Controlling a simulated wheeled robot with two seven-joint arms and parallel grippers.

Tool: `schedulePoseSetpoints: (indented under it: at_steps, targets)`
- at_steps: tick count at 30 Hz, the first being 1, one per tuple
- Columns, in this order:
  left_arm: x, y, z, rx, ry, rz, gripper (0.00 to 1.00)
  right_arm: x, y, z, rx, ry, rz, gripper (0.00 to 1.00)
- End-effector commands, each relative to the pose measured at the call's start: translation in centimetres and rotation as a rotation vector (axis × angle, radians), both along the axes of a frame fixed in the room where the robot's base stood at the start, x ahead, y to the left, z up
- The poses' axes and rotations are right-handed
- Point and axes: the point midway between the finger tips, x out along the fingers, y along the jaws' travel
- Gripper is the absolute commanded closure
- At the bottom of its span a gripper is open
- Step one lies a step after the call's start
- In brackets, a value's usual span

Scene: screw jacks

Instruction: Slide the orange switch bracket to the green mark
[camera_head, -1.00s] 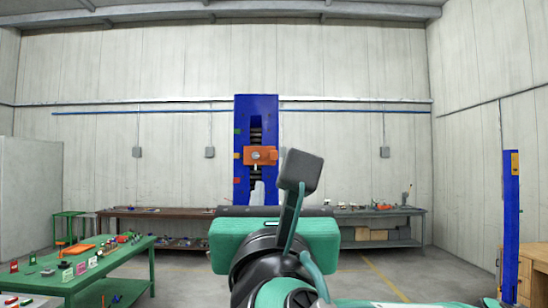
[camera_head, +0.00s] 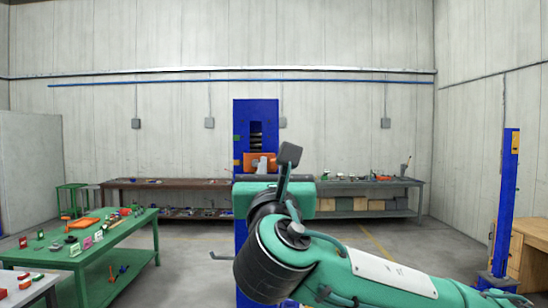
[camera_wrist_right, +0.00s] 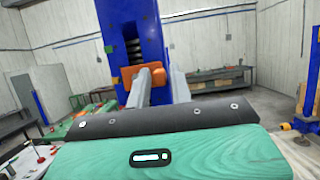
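The orange switch bracket (camera_head: 250,158) sits on the front of a blue screw-jack column (camera_head: 256,110), about level with a yellow mark (camera_head: 236,162). The green mark (camera_head: 236,138) is higher on the column's left edge. My right gripper (camera_head: 276,158) is in front of the bracket, fingers apart. In the right wrist view, the left finger overlaps the bracket (camera_wrist_right: 130,75), and some orange shows between the fingers (camera_wrist_right: 160,76). I cannot tell whether either finger touches it. The column's lower part is largely hidden behind my right arm. My left gripper is out of view.
A green table (camera_head: 100,240) with small parts stands at left, a white table (camera_head: 30,287) before it. Long benches (camera_head: 165,184) line the back wall. Another blue post (camera_head: 507,200) and a wooden cabinet (camera_head: 530,245) are at right. Open floor lies between.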

Motion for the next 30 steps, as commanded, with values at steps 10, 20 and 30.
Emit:
schedulePoseSetpoints:
  at_steps: [10, 20, 30]
  targets:
    - [0.0, 0.0, 0.1, 0.000, 0.000, 0.000, 0.55, 0.2, 0.0, 0.0, 0.000, 0.000, 0.000, 0.84]
    - [0.0, 0.0, 0.1, 0.000, 0.000, 0.001, 0.55, 0.2, 0.0, 0.2, 0.000, 0.000, -0.001, 1.00]
    - [0.0, -0.1, -0.4, -0.001, -0.001, 0.001, 0.55, 0.2, 0.0, 4.6, -0.001, -0.002, -0.001, 1.00]
